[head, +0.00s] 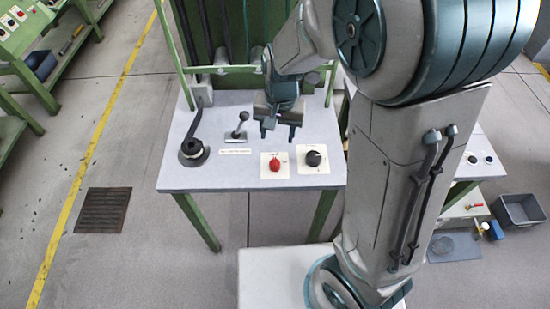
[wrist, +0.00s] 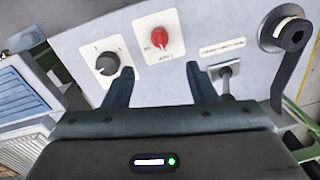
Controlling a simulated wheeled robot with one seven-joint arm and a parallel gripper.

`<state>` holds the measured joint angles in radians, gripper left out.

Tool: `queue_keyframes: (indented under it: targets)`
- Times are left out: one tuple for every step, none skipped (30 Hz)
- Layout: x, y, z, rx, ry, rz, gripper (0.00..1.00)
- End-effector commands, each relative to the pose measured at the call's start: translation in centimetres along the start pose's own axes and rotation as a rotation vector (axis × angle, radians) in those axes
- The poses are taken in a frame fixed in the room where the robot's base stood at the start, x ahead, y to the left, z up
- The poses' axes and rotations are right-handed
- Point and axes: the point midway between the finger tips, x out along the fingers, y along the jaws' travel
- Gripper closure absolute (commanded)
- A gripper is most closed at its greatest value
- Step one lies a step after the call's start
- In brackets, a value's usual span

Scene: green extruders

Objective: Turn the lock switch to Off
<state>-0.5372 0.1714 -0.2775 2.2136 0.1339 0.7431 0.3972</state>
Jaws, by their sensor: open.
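Two rotary switches on white plates sit near the front edge of the grey panel. The red switch (head: 275,164) is on the left in the head view, and the black switch (head: 313,158) is to its right. In the wrist view the red switch (wrist: 159,38) lies beyond the gap between my fingers, and the black switch (wrist: 107,64) is by the left finger.
Green posts and a rail rise at the back. A grey bin (head: 520,209) stands at the right.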

Motion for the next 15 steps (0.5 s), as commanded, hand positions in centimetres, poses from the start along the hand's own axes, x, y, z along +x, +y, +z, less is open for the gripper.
queue_keyframes:
  targets:
    - [0.8, 0.1, 0.1, 0.001, -0.005, 0.003, 0.48]
    - [1.3, 0.1, 0.1, 0.001, -0.005, 0.003, 0.48]
    - [2.0, 0.1, 0.1, 0.001, -0.005, 0.004, 0.48]
    - [2.5, 0.1, 0.1, 0.001, -0.004, 0.005, 0.48]
    - [3.2, 0.1, 0.1, 0.0, -0.006, 0.005, 0.48]
    - [4.0, 0.1, 0.1, 0.001, -0.005, 0.004, 0.48]
    - [4.7, 0.2, 0.2, 0.001, -0.006, 0.006, 0.48]
    - [5.3, 0.2, 0.2, 0.001, -0.005, 0.005, 0.48]
    - [6.1, 0.2, 0.1, 0.002, -0.005, 0.005, 0.48]
    - [6.7, 0.2, 0.1, 0.001, -0.005, 0.004, 0.48]
    - [7.3, 0.2, 0.1, 0.001, -0.005, 0.004, 0.48]
    - [8.1, 0.2, 0.2, 0.001, -0.005, 0.005, 0.48]
    - [8.6, 0.2, 0.1, 0.0, -0.004, 0.004, 0.48]
    - [9.2, 0.1, 0.1, 0.0, -0.005, 0.004, 0.48]
    - [9.8, 0.2, 0.1, 0.0, -0.004, 0.003, 0.48]
